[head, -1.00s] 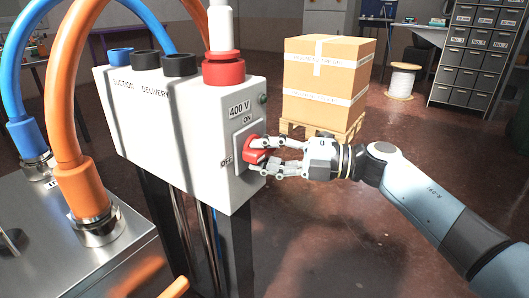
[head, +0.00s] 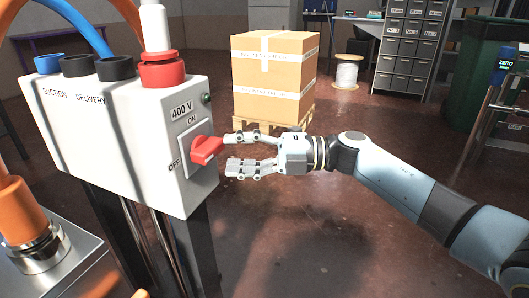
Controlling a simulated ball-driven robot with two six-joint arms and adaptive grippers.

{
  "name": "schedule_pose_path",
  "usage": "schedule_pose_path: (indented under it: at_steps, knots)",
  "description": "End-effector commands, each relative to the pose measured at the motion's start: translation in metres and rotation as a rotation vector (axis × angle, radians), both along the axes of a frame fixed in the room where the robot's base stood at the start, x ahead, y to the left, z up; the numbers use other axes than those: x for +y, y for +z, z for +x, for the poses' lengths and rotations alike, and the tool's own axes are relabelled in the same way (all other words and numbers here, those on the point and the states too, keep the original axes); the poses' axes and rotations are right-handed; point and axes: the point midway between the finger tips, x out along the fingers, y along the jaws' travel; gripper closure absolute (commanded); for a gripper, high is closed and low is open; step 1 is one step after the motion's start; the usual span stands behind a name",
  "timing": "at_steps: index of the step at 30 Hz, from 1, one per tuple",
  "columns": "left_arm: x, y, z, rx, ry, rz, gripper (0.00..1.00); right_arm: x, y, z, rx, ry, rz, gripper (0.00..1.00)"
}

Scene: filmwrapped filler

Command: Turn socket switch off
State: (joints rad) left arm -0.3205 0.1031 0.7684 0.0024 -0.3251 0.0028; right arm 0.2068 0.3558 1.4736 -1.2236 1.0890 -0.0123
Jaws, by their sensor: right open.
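The socket switch is a red rotary knob (head: 206,150) on a white plate on the right face of a pale grey box (head: 135,150). "ON" is printed above the knob and "OFF" at its lower left. I cannot tell for sure which label the knob points to. My right gripper (head: 230,153) is just to the right of the knob. Its two fingers are spread, one above the other, with nothing between them. The fingertips look close to the knob but not closed around it. My left gripper is not in view.
A red plug (head: 163,70) with a white cable stands on the box top, beside several hose ports. Orange hose fitting (head: 30,220) is at lower left. A carton (head: 275,75) on a pallet stands behind. Floor below my right arm is clear.

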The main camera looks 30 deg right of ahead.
Motion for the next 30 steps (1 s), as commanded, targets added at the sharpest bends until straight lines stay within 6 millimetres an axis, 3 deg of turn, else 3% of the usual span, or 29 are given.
schedule_pose_path:
  at_steps: [6,12,30]
  knots:
    - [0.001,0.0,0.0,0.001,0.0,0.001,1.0,-0.042,-0.001,-0.024,0.004,0.0,-0.005,0.54]
    - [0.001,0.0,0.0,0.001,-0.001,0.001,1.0,-0.06,0.0,-0.035,0.002,0.0,-0.001,0.54]
    - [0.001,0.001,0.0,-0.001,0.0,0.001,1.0,-0.063,0.0,-0.037,0.004,0.0,0.0,0.54]
